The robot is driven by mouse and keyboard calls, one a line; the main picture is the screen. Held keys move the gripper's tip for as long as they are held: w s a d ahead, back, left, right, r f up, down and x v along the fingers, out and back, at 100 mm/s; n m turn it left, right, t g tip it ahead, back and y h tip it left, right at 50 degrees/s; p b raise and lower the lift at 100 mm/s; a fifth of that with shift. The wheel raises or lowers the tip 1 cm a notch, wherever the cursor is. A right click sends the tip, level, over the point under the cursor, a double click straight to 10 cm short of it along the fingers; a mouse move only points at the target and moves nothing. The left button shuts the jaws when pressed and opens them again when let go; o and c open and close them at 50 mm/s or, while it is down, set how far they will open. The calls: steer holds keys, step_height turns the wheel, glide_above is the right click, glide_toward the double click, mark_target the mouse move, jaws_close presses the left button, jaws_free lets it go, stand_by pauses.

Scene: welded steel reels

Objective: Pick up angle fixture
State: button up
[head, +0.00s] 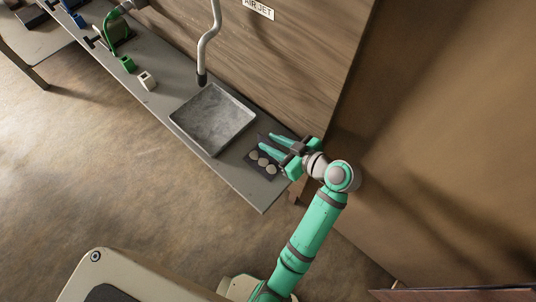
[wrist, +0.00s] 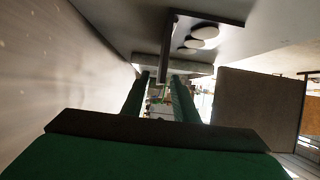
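The angle fixture appears to be the dark piece at the bench's near right end. Its flat plate (head: 250,158) carries three pale round discs. In the wrist view a dark upright plate (wrist: 168,48) stands out from this flat plate (wrist: 232,21), seen nearly edge-on. My gripper (head: 267,142) is open, its two green fingers reaching left over the bench beside the discs. In the wrist view the upright lies between the fingertip lines of my gripper (wrist: 160,77). Gaps show at the fingers; I cannot tell whether the tips overlap the upright.
A grey square tray (head: 213,119) lies on the grey bench (head: 243,188), left of the fixture. A pale pipe (head: 204,50) hangs above it. A white block (head: 147,81) and green block (head: 128,64) sit farther along. A wooden wall (head: 290,65) stands behind the bench.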

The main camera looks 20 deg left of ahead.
mark_target(263, 141)
steer(key=x, duration=0.4)
steer(key=shift+w+f, duration=0.1)
steer(key=shift+f, duration=0.15)
jaws_close()
steer(key=shift+w, duration=0.15)
steer(key=shift+d, duration=0.2)
steer(key=shift+s+a, duration=0.2)
steer(key=shift+a, duration=0.05)
